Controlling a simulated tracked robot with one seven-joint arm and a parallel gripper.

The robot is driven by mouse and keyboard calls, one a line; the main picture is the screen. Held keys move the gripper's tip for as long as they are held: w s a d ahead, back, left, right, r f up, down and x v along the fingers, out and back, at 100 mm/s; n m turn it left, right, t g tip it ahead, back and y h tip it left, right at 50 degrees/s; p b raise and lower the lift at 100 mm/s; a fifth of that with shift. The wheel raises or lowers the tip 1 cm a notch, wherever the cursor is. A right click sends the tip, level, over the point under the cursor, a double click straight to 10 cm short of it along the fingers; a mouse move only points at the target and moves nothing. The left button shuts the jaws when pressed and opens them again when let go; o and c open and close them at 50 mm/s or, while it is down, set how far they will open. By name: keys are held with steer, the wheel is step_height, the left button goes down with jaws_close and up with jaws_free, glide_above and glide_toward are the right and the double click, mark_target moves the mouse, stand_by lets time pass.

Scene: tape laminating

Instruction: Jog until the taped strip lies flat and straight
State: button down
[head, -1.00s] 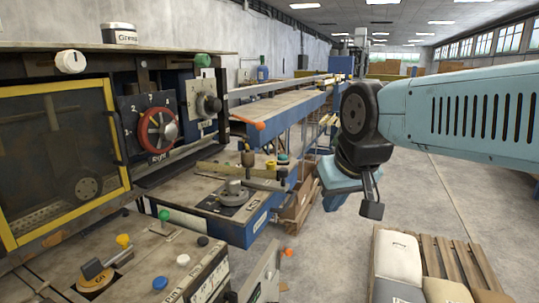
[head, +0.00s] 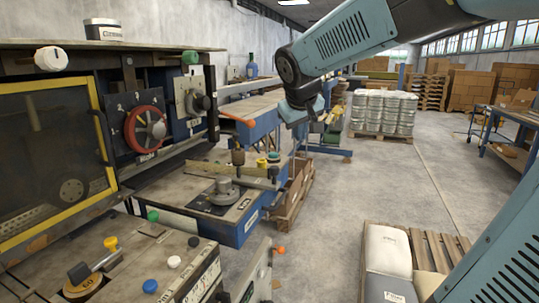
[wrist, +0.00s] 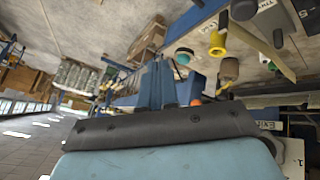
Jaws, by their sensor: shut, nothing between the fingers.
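The laminating machine fills the left of the head view. It has a yellow-framed window (head: 50,160), a red handwheel (head: 145,128) and a steel plate with a knob (head: 192,100). I cannot make out a taped strip. My gripper (head: 302,118) hangs beyond the machine's bed, apart from its controls. In the wrist view my gripper (wrist: 165,88) is shut and empty.
An orange-tipped lever (head: 240,121) juts from the blue conveyor. A round hub (head: 223,190) stands on the bed. A pallet with white sacks (head: 387,250) lies at front right, and shrink-wrapped cans (head: 384,113) stand behind. The floor between is clear.

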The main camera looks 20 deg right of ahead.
steer(key=r+n+t+h, duration=0.1)
steer(key=n+t, duration=0.1)
glide_above(272, 154)
steer(key=shift+s, duration=0.1)
steer(key=shift+f, duration=0.1)
steer(key=shift+f, duration=4.35)
